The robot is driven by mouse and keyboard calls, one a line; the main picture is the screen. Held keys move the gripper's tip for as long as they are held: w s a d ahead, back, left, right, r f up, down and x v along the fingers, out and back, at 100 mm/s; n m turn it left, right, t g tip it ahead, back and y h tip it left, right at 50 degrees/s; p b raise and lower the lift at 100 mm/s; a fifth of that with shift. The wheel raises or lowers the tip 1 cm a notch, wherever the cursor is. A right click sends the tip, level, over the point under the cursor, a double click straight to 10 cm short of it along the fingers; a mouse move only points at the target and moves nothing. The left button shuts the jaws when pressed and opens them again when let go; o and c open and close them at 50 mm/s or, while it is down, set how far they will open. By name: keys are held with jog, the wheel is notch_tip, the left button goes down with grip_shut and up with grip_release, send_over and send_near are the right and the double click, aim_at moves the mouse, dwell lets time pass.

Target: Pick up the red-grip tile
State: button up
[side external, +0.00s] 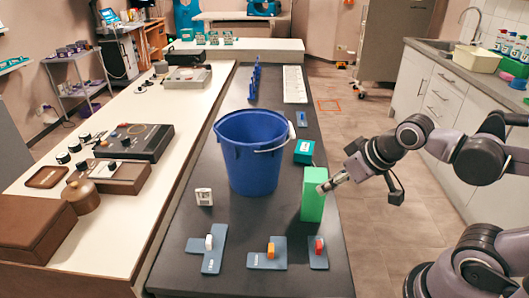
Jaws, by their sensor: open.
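The red-grip tile (319,262) is a small blue-grey plate with an upright red grip, lying flat near the right front of the dark table. To its left lie an orange-grip tile (258,262) and a larger white-grip tile (214,262). My gripper (322,188) comes in from the right and is open. Its fingertips overlap the upper right of a green block (312,206) in the picture, above and behind the red-grip tile. I cannot tell whether they touch the block. I see nothing held.
A blue bucket (250,155) stands left of the green block. A teal box (304,151) is behind the block, and a small white item (204,196) lies left of the bucket. The dark table's right edge runs close beside the red-grip tile.

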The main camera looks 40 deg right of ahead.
jog(key=f+m+g, duration=0.1)
jog(key=m, duration=0.1)
jog(key=m+g, duration=0.6)
jog(key=m, duration=0.1)
send_over(319, 241)
notch_tip(319, 241, down, 4)
jog(key=shift+f, duration=5.45)
grip_shut()
